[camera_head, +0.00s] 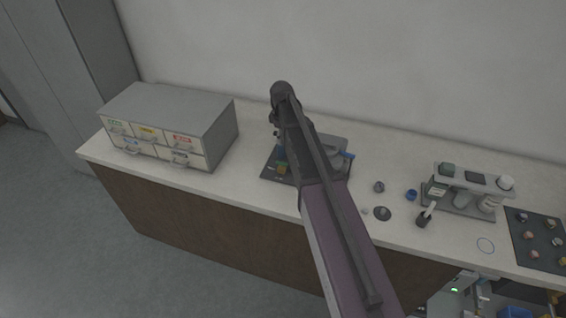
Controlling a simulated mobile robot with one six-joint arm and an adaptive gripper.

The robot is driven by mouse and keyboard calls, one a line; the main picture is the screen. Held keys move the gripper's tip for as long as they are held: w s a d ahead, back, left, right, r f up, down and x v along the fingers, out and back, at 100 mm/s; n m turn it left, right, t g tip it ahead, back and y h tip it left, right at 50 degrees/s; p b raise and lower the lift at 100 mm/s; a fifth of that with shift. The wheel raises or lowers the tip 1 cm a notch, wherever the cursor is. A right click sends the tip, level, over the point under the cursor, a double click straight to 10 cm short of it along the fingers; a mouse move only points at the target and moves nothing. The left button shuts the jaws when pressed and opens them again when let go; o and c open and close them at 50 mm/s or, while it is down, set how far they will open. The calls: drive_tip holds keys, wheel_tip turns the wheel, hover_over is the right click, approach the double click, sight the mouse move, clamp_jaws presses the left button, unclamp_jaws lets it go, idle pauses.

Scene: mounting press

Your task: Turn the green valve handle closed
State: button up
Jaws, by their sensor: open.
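The mounting press stands on a dark base plate (268,178) near the middle of the counter. My arm crosses in front of it and hides much of it. A small patch of green and orange (281,167) shows at the press's left front; I cannot tell whether it is the green valve handle. A blue part (348,156) shows at the press's right side. My gripper (277,132) shows small and dark below the arm's upper end, left of the arm. It is open and appears above the left part of the press. I cannot tell whether it touches anything.
A grey drawer cabinet (180,113) stands left of the press. To the right are small round parts (379,187), a blue cap (411,195), a dark cup with a brush (423,218), a bottle rack (470,188) and a dark sample tray (540,247). A wall runs behind.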

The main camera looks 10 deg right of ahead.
sight(282, 164)
drive_tip(key=shift+f+b, duration=6.25)
drive_tip(key=shift+f, duration=0.2)
clamp_jaws()
